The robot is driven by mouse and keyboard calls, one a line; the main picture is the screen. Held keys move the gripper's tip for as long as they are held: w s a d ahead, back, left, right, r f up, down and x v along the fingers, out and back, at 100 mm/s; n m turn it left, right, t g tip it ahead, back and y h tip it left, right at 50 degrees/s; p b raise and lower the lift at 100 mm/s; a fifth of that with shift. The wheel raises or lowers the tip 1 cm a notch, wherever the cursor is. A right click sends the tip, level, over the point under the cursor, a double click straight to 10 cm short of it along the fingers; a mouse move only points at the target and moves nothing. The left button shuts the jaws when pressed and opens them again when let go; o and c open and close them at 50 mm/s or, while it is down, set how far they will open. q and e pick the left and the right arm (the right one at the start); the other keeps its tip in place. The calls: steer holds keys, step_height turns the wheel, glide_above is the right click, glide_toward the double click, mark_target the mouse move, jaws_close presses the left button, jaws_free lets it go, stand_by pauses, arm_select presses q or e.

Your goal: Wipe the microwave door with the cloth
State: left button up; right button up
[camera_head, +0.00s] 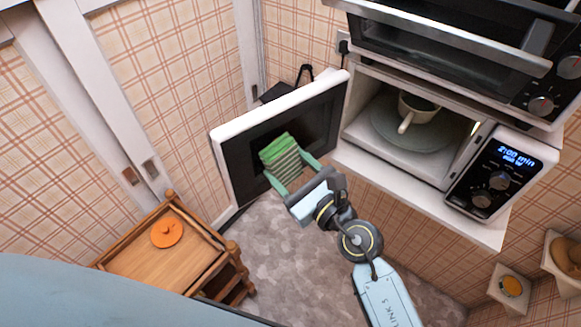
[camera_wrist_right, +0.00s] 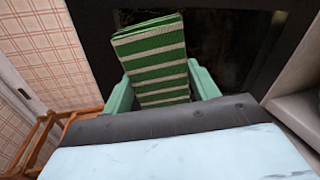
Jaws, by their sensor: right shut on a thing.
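The microwave (camera_head: 400,130) stands open at the upper right, with a cup (camera_head: 416,108) on its turntable. Its door (camera_head: 235,152) is swung out to the left, its dark inner panel facing my arm. My right gripper (camera_head: 288,172) is shut on a green striped cloth (camera_head: 281,153) in front of that panel. In the right wrist view the folded cloth (camera_wrist_right: 155,55) stands up between the two green fingers, before the dark door panel (camera_wrist_right: 235,45). I cannot tell whether the cloth touches the door. My left gripper is not in view.
A toaster oven (camera_head: 450,45) sits above the microwave. A wooden cart (camera_head: 150,265) with an orange round lid (camera_head: 167,232) stands at the lower left. Wall holders (camera_head: 510,287) are at the lower right. The grey floor (camera_head: 290,240) below the door is clear.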

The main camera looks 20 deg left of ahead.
mark_target(299, 155)
steer(key=shift+x, duration=1)
steer(key=shift+w+d, duration=0.1)
steer(key=shift+w+d+b, duration=0.3)
steer(key=shift+w+d, duration=0.2)
steer(key=shift+w, duration=0.2)
steer(key=shift+w+d+b, duration=0.25)
steer(key=shift+w+d, duration=0.3)
steer(key=shift+w, duration=0.15)
steer(key=shift+w+d, duration=0.1)
steer(key=shift+w, duration=0.1)
steer(key=shift+s+a+r+p, duration=0.15)
steer(key=shift+s+a+p, duration=0.55)
steer(key=shift+s+a, duration=0.25)
steer(key=shift+s+a+p, duration=0.3)
steer(key=shift+s+a, duration=0.15)
steer(key=shift+s, duration=0.35)
